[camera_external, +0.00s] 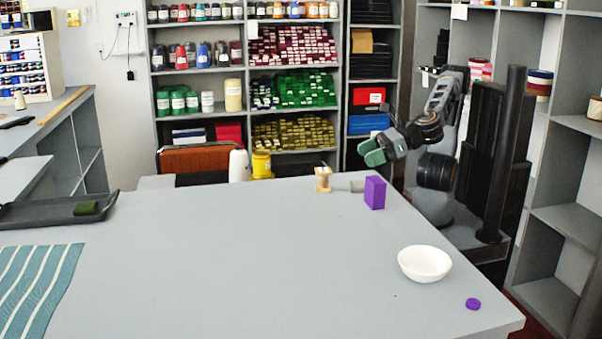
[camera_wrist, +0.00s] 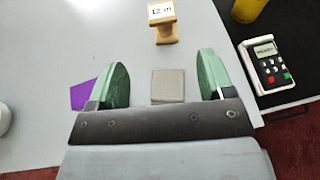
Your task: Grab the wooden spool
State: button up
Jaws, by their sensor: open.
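The wooden spool (camera_external: 323,180) stands upright near the far edge of the grey table, left of the purple block. In the wrist view the spool (camera_wrist: 163,22) is at the top middle, with a white label reading "12 m" on it. My gripper (camera_external: 373,152) is above the table's far right edge, to the right of the spool and apart from it. In the wrist view my gripper (camera_wrist: 164,78) has its green fingers spread wide. Only a grey block lies in line between them, on the table below.
The purple block (camera_external: 375,192) stands close to the grey block (camera_external: 357,186). A white bowl (camera_external: 425,264) and a purple disc (camera_external: 473,304) are at the right. A yellow container (camera_external: 262,165) and a white cone (camera_external: 239,166) stand left of the spool. A card reader (camera_wrist: 266,66) lies right of the fingers.

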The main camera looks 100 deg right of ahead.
jog(key=p, duration=0.3)
send_near(323, 170)
jog(key=x, duration=0.3)
jog(key=shift+w+f, duration=0.1)
jog(key=shift+f, duration=0.15)
jog(key=shift+p+x, duration=0.45)
jog(key=shift+x, duration=0.35)
jog(key=p+x, duration=0.2)
jog(key=p, duration=0.2)
jog(key=shift+w+d, duration=0.2)
jog(key=shift+w, duration=0.1)
jog(key=shift+f+p+x, duration=0.25)
jog(key=shift+p+x, duration=0.7)
jog(key=shift+x, duration=0.35)
jog(key=shift+s, duration=0.1)
jog(key=shift+c, duration=0.3)
jog(key=c, duration=0.9)
